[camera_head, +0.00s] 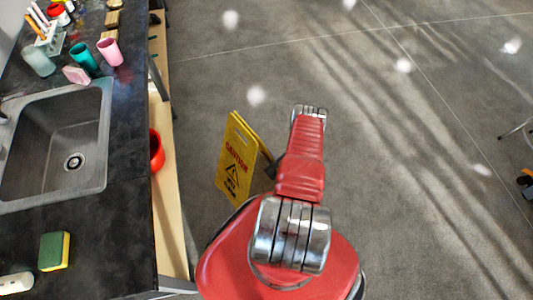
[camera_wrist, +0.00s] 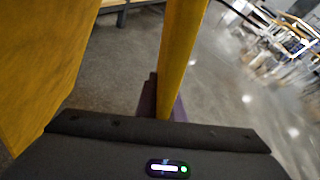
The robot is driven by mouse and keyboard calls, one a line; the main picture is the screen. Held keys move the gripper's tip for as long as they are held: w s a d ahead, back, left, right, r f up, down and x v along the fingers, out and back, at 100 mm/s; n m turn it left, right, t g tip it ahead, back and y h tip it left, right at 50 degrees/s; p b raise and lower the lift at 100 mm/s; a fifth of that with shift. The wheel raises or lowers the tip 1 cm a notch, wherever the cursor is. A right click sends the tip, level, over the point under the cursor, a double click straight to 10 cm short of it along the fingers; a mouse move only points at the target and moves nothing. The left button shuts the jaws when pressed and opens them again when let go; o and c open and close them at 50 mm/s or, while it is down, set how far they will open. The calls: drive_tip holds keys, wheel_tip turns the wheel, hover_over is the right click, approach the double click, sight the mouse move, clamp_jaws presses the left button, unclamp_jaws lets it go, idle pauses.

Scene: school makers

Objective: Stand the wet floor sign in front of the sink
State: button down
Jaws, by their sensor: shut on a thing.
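The yellow wet floor sign (camera_head: 238,160) is upright with its legs spread, beside the counter and to the right of the sink (camera_head: 106,125) in the head view. Its caution text faces the camera. My gripper (camera_head: 279,166) is mostly hidden behind my red arm, at the sign's right leg. In the wrist view my gripper (camera_wrist: 168,108) is shut on one yellow leg of the sign (camera_wrist: 182,50), and the other panel fills the left side. The sign's lower edge is partly hidden, so I cannot tell if it touches the floor.
The dark counter (camera_head: 125,220) holds a sponge (camera_head: 54,251), a teal cup (camera_head: 83,57) and a pink cup (camera_head: 109,51). A red round object (camera_head: 156,150) sits under the counter's edge. The grey floor to the right is open. Tables and stools (camera_wrist: 290,40) stand far off.

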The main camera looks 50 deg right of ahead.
drive_tip(key=c, duration=2.4)
unclamp_jaws()
drive_tip(key=o, duration=0.5)
drive_tip(key=v, duration=1.2)
